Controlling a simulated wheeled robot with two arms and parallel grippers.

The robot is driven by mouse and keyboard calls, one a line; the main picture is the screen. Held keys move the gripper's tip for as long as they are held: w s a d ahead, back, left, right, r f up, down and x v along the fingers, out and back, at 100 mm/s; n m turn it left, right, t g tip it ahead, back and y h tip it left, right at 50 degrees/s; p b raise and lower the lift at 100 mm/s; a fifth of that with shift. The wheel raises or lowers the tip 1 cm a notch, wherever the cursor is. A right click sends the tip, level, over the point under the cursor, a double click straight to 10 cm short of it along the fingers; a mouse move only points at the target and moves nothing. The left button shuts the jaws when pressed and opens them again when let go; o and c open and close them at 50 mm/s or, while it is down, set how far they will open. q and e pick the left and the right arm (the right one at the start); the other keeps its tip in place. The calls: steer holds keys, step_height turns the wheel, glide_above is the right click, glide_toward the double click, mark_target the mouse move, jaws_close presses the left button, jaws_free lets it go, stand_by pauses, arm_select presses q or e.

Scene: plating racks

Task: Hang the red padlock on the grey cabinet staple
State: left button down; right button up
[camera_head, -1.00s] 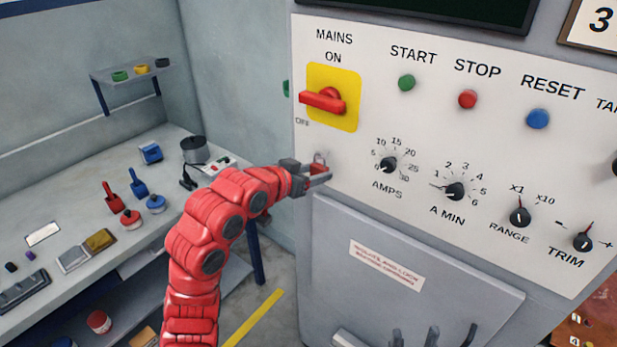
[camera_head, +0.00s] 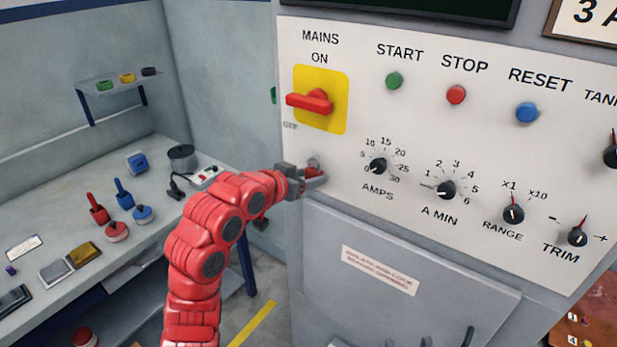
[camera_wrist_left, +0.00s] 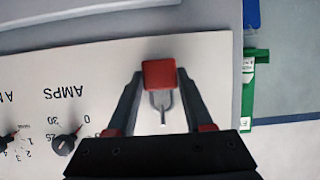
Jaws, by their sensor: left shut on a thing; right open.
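The red padlock (camera_wrist_left: 159,74) is between the fingertips of my left gripper (camera_wrist_left: 158,78), which is shut on its body. Its steel shackle (camera_wrist_left: 162,105) shows in the left wrist view. In the head view the padlock (camera_head: 313,172) is held by the left gripper (camera_head: 318,176) close to the white panel of the grey cabinet (camera_head: 335,188), below the red mains switch. The staple is not clearly visible, so I cannot tell whether the shackle is around it or beside it. My right gripper is not in view.
The red mains handle (camera_head: 310,101) on its yellow plate is just above the gripper. The AMPS knob (camera_head: 378,166) is to its right. A workbench (camera_head: 60,215) with tools and small locks stands at the left.

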arm_select(q)
steer(key=shift+c, duration=1)
jaws_free()
steer(key=shift+a, duration=0.1)
